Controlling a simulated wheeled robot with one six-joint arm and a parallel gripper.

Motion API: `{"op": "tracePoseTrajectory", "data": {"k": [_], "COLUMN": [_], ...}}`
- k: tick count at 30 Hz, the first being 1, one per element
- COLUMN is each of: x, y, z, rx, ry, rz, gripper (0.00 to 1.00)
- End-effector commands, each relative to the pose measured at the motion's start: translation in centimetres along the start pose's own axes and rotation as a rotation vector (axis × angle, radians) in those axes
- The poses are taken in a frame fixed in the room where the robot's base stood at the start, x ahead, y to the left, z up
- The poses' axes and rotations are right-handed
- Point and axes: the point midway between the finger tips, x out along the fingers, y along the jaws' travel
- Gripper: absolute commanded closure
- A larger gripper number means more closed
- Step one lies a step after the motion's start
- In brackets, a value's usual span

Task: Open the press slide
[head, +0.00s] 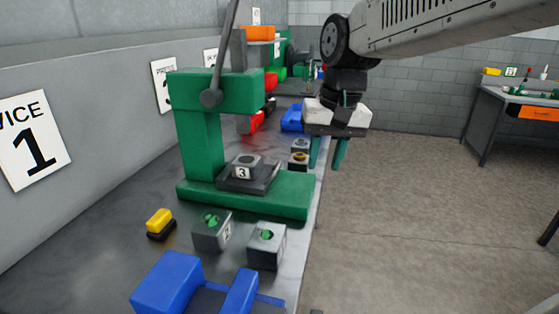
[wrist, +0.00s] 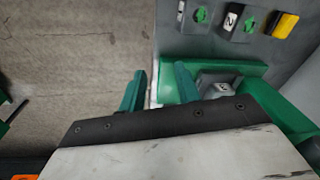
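A green press (head: 200,130) stands on the grey bench, with a grey lever (head: 222,50) rising from its head. On its green base a dark slide plate (head: 262,184) carries a grey block marked 3 (head: 243,172). The block also shows in the wrist view (wrist: 222,88), partly hidden by my gripper body, beside the green base (wrist: 255,70). My gripper (head: 328,153) hangs to the right of the press, past the bench edge, fingers pointing down. Its two green fingers (wrist: 158,86) are apart with nothing between them. It touches neither the slide nor the press.
Two grey blocks with green tops (head: 212,230) (head: 266,245), a yellow-and-black piece (head: 160,222) and a blue vice (head: 175,285) stand nearer on the bench. Small blocks (head: 299,158) and a blue bin (head: 292,118) lie behind. Floor (head: 400,230) to the right is clear.

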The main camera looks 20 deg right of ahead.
Motion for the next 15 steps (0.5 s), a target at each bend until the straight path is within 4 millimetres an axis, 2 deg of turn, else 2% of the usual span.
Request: {"op": "tracePoseTrajectory", "data": {"k": [1,3,9,12,15], "x": [0.4,0.9,3.3,4.7,5.7], "y": [-0.7,-1.6,-3.9,-4.7,-5.2], "z": [-2.4,-5.3,-13.0,-15.9,-17.9], "rx": [0.032,0.079,0.206,0.256,0.291], "ry": [-0.008,-0.013,-0.025,-0.031,-0.033], "rz": [-0.007,-0.019,-0.05,-0.061,-0.07], "gripper": [0.67,0.67,0.67,0.67,0.67]}}
